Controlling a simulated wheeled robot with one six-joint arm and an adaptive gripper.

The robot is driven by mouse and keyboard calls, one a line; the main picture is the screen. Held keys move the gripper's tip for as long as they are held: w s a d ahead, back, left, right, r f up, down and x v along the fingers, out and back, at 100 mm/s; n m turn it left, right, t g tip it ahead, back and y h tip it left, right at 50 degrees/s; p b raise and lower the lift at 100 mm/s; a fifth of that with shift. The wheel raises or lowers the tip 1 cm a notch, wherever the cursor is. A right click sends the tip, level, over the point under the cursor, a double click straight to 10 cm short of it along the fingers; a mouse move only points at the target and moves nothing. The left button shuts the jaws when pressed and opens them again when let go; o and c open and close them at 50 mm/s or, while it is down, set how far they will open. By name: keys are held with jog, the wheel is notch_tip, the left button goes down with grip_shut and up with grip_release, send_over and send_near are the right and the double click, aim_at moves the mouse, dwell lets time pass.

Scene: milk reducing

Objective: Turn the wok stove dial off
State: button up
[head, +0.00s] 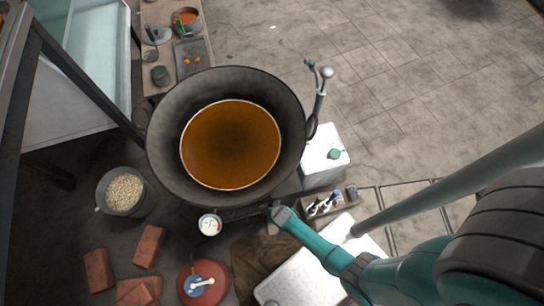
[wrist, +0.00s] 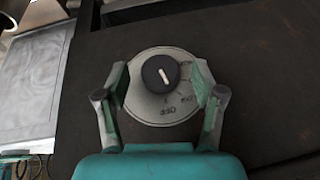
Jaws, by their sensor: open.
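The stove dial (wrist: 161,74) is a round black knob with a white pointer line, set on a grey round plate (wrist: 150,108) with printed marks. The pointer stands nearly upright in the wrist view, tilted slightly. My gripper (wrist: 163,88) is open, with one finger on each side of the dial plate; I cannot tell whether either finger touches it. In the head view my gripper (head: 277,211) is at the stove's front, just below the wok (head: 165,185). The wok holds brown-orange liquid (head: 231,145). The dial is hidden in the head view.
A round gauge (head: 209,224) is left of my gripper. A bucket of pale grains (head: 124,192), several bricks (head: 149,246) and a red round object (head: 204,284) lie left and below. A white box (head: 325,150) and a tray of small items (head: 329,203) are at the right.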

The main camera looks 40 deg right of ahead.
jog(key=shift+w+f, duration=0.1)
jog(key=shift+f, duration=0.1)
jog(key=c, duration=1.1)
jog(key=shift+c, duration=0.2)
jog(key=shift+s+f+y, duration=0.1)
jog(key=shift+s+y, duration=0.1)
jog(key=shift+y, duration=0.1)
jog(key=shift+d+t+y, duration=0.1)
jog(key=shift+t+y, duration=0.2)
jog(key=shift+y, duration=0.1)
jog(key=o, duration=1.1)
jog(key=shift+w, duration=0.1)
jog(key=shift+o, duration=0.2)
